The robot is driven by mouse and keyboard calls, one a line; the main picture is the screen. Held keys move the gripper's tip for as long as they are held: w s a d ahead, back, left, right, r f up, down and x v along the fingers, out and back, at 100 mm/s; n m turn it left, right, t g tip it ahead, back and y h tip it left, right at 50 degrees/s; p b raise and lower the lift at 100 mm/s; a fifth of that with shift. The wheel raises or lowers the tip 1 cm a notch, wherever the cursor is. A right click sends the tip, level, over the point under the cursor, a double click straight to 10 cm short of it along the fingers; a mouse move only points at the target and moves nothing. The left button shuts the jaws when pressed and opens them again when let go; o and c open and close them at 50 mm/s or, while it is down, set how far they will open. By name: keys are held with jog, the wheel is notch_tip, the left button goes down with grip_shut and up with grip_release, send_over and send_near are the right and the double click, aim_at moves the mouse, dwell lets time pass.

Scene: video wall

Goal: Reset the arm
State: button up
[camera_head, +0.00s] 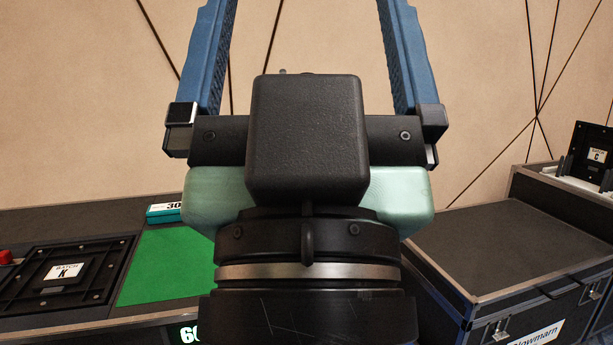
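My gripper (307,45) fills the middle of the head view, seen from behind its black wrist and housing. Its two blue ribbed fingers point upward and stand wide apart. The gap between them shows only the beige wall. The fingertips are cut off by the top edge of the picture. The gripper looks open, and no object shows between the fingers. It is raised in front of the wall, with its wrist covering the space between the two dark surfaces.
At left, a dark counter holds a black panel labelled BATCH K (68,272), a green mat (168,265), a teal box marked 30 (164,212) and a red knob (5,257). At right stands a black flight case (500,245). A panel labelled C (592,155) stands behind it.

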notch_tip(320, 180, up, 32)
jog(key=p, duration=3)
